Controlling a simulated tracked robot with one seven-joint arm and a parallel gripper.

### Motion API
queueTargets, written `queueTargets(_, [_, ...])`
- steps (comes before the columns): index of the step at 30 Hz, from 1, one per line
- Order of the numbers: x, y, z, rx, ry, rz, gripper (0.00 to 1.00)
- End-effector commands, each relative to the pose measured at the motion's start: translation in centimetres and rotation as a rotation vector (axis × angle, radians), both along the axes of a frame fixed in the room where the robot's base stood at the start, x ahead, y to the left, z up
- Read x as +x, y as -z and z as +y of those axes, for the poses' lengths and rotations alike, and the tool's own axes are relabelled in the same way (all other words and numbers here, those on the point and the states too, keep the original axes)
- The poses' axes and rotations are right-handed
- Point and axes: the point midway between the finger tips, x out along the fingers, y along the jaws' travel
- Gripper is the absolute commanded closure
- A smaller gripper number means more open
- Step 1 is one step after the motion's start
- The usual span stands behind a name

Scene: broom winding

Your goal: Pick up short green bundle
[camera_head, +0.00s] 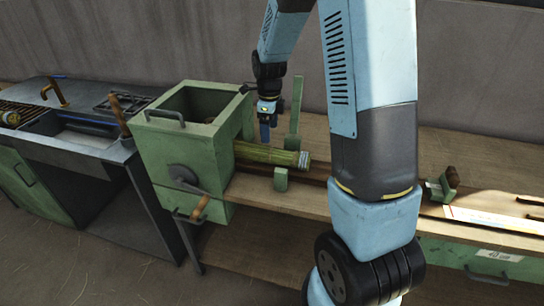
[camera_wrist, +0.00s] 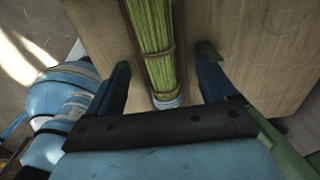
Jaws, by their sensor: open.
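The short green bundle (camera_head: 262,154) lies on its side on the wooden bench, just right of the green box machine. Dark bands tie it, and its right end has a pale wrap. My gripper (camera_head: 267,122) is above and behind the bundle, pointing down. In the wrist view the bundle (camera_wrist: 151,40) runs lengthwise between the two fingers of my open gripper (camera_wrist: 163,72). There is a gap on each side, and the pale-wrapped end is nearest the palm.
The green box machine (camera_head: 176,146) with a crank stands left of the bundle. A tall green post (camera_head: 296,113) and a short green block (camera_head: 280,180) flank the bundle. A green clamp-like piece (camera_head: 441,186) sits at right. A dark sink counter (camera_head: 75,135) is at far left.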

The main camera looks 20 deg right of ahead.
Motion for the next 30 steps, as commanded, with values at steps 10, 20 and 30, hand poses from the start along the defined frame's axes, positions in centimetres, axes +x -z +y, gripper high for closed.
queueTargets(10, [-0.1, 4.9, 0.0, 0.0, -0.001, 0.001, 0.15])
queueTargets(20, [-0.8, 7.6, -0.4, 0.001, -0.001, 0.004, 0.15])
queueTargets(30, [-0.9, 10.5, -0.5, 0.0, -0.003, -0.001, 0.15])
